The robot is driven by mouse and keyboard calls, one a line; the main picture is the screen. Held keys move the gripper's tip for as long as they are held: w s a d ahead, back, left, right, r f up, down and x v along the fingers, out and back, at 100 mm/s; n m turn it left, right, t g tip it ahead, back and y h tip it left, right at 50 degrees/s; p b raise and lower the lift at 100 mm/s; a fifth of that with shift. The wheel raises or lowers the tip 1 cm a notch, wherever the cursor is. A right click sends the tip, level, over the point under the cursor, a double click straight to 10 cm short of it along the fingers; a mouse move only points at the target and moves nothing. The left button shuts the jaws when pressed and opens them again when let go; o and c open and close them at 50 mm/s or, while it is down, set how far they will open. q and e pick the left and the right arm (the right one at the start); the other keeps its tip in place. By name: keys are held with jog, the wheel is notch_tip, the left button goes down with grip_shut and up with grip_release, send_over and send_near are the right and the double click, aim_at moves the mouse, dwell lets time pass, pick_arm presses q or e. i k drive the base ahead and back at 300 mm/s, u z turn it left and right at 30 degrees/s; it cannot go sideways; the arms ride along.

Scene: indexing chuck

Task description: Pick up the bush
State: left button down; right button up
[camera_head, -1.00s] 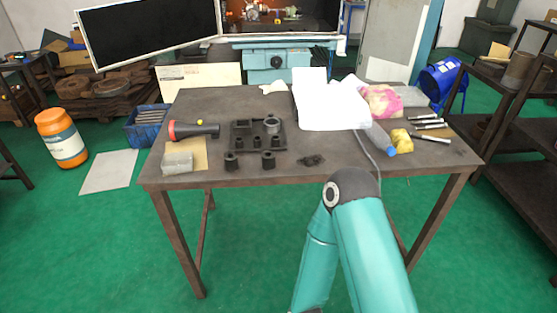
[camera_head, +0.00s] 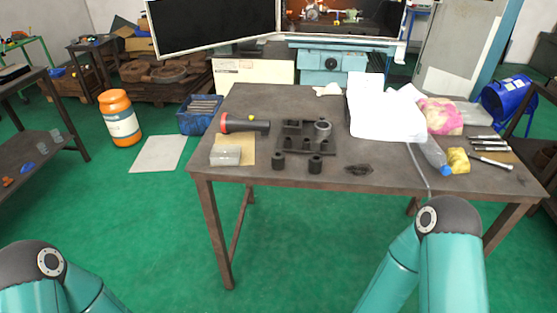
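Two small dark bushes stand upright on the brown worktable (camera_head: 350,182) near its front edge: a left bush (camera_head: 278,160) and a right bush (camera_head: 315,164). Just behind them is a dark fixture plate (camera_head: 295,145) with several small dark pieces and a grey ring (camera_head: 322,128) on it. I cannot tell which piece the task means. Neither of my grippers is in view; only teal links of both my arms show at the bottom corners, in front of the table.
A red-and-black flashlight (camera_head: 245,123) and a grey block (camera_head: 226,155) lie left of the plate. A dark irregular piece (camera_head: 359,169) lies to the right. White paper (camera_head: 385,112), a bottle (camera_head: 434,155) and a yellow lump (camera_head: 458,160) crowd the right side. The front-centre tabletop is mostly clear.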

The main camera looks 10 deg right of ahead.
aim_at(277, 158)
jog(key=z, duration=0.05)
jog(key=i, duration=0.9)
